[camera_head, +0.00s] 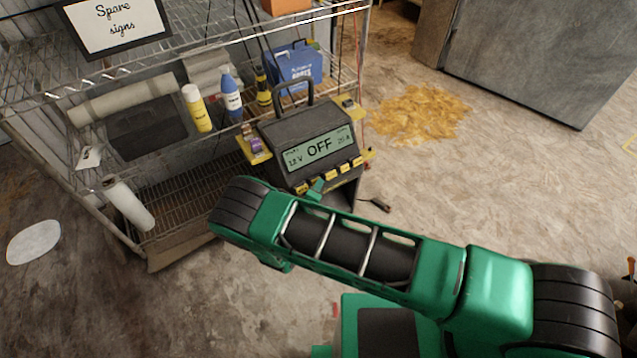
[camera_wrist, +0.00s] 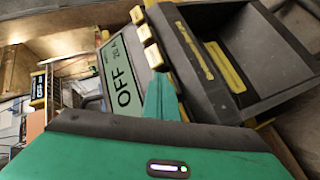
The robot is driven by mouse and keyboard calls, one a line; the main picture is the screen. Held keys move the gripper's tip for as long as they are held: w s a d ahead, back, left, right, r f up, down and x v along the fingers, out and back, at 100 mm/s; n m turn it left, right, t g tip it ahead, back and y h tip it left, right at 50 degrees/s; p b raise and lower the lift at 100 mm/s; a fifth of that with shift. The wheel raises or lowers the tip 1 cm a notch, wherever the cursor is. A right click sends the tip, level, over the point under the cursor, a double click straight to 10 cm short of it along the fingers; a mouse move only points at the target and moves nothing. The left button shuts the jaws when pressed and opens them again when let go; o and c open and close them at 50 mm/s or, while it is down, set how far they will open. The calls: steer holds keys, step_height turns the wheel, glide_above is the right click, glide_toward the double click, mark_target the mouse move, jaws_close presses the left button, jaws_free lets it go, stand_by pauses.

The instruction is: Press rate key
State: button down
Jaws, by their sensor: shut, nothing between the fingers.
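The charger (camera_head: 305,130) is a dark box with a carry handle, standing at the shelf rack. Its green display reads OFF (camera_head: 320,148), with 12 V on the left and 20 A on the right. A row of pale yellow keys (camera_head: 344,168) runs below the display; their labels are too small to read, so I cannot tell which is the rate key. My gripper (camera_head: 317,188) is shut and empty, its green tip at the key row. In the wrist view the tip (camera_wrist: 160,97) is beside the keys (camera_wrist: 153,56) and hides part of the row. I cannot tell whether it touches one.
The wire rack (camera_head: 190,225) holds a yellow bottle (camera_head: 198,108), a blue bottle (camera_head: 231,95) and a blue box (camera_head: 294,66). A cable clamp (camera_head: 376,204) lies by the charger. A grey cabinet (camera_head: 540,55) stands at upper right, with open floor before it.

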stand_by(0.3)
steer(key=shift+s+d+r, duration=0.4)
steer(key=shift+s+r, duration=0.05)
steer(key=shift+s, duration=0.2)
steer(key=shift+s+d+r, duration=0.6)
steer(key=shift+s+r, duration=0.1)
steer(key=shift+s, duration=0.2)
steer(key=shift+s+d+r, duration=0.6)
steer(key=shift+s+r, duration=0.05)
steer(key=shift+s, duration=0.2)
